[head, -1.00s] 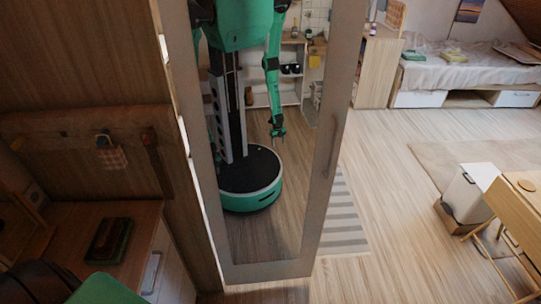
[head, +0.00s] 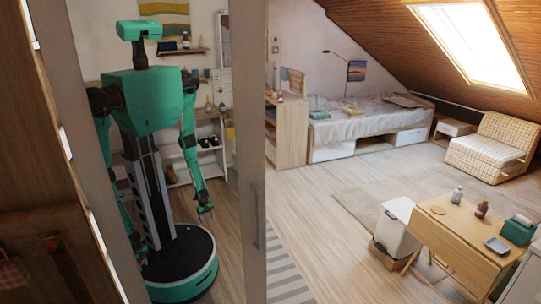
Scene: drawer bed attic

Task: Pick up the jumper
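I cannot make out a jumper for certain. Small folded items lie on the bed (head: 375,127): a green one (head: 319,115) near its left end and a yellowish one (head: 353,110) beside it. They are too small to identify. Neither of my grippers is directly in view. A tall mirror door (head: 252,200) close in front on the left reflects my own body, with both arms hanging down. The reflected grippers are too small to read, and nothing clear shows in them.
A wooden table (head: 455,235) with bottles and a dark tray stands at the lower right, beside a white bin (head: 394,226). A checked armchair (head: 490,148) is at the far right. Open floor (head: 330,205) lies between the mirror door and the table.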

